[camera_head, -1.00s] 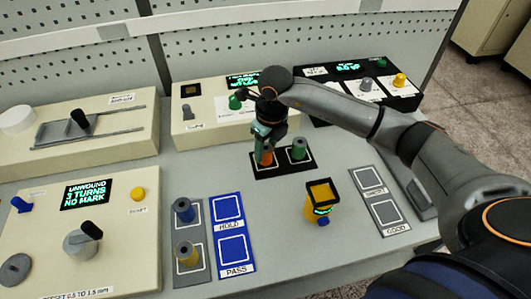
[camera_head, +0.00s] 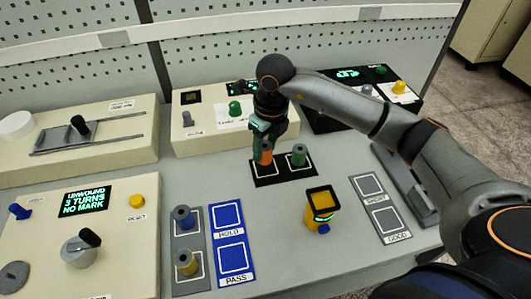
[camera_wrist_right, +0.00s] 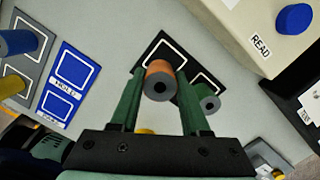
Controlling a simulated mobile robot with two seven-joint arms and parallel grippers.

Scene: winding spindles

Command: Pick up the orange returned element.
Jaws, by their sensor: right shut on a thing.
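The orange element (camera_head: 264,157) is a small cylinder with a dark hole, over the left square of the black two-square tray (camera_head: 284,181). My right gripper (camera_head: 266,146) is shut on it from above; it also shows between the green fingers in the right wrist view (camera_wrist_right: 158,78). It seems slightly raised, but I cannot tell how clear of the tray it is. A green element (camera_head: 299,155) stands upright in the tray's right square. My left gripper is not in view.
Blue HOLD and PASS pads (camera_head: 240,241) and a grey rack with two spools (camera_head: 185,235) lie left. Grey two-square plates (camera_head: 380,207) lie right. Cream consoles (camera_head: 205,140) stand behind.

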